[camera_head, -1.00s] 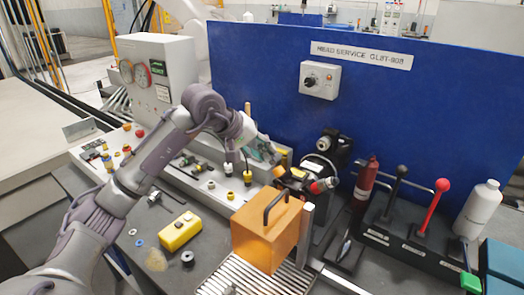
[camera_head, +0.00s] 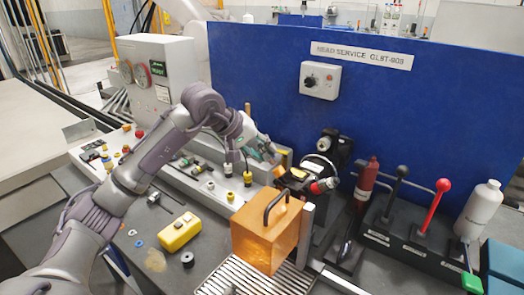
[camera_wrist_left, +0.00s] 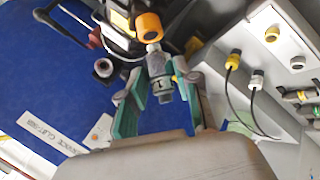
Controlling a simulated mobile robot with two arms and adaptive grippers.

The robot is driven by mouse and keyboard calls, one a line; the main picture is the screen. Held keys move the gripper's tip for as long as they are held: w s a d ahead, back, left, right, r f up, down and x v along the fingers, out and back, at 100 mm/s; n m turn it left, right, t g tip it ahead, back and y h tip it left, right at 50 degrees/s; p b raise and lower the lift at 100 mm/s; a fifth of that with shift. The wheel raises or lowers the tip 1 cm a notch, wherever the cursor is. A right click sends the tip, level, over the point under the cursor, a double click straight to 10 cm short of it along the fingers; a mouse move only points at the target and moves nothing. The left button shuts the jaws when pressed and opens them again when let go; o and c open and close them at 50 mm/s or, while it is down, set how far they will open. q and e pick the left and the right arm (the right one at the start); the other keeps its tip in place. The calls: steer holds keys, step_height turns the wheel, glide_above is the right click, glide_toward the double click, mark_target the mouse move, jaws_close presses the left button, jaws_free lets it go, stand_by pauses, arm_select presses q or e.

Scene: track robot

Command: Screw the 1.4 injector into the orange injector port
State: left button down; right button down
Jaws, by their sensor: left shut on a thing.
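My left gripper (camera_head: 266,153) reaches in from the left in front of the blue panel. In the left wrist view its green-padded fingers (camera_wrist_left: 160,92) are shut on a grey injector (camera_wrist_left: 160,85) with a thin yellow band. The injector's narrow light tip points at an orange ring-shaped port (camera_wrist_left: 149,25). The tip is very close to the port; I cannot tell whether they touch. In the head view the injector is mostly hidden by the gripper. My right gripper is in neither view.
An orange translucent box (camera_head: 265,240) with a black handle stands on a slatted grate. A yellow case (camera_head: 180,232) lies on the bench. Black and red levers (camera_head: 432,207) stand at the right. Cabled connectors (camera_wrist_left: 232,60) sit on the rail beside the gripper.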

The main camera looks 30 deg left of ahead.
arm_select(q)
steer(key=shift+f, duration=0.1)
stand_by(0.7)
steer(key=shift+s+d+f+b, duration=0.1)
steer(key=shift+d+f+b, duration=0.65)
steer(key=shift+d+b, duration=0.1)
steer(key=c, duration=0.7)
jaws_free()
steer(key=shift+a+r, duration=0.1)
steer(key=v, duration=1.2)
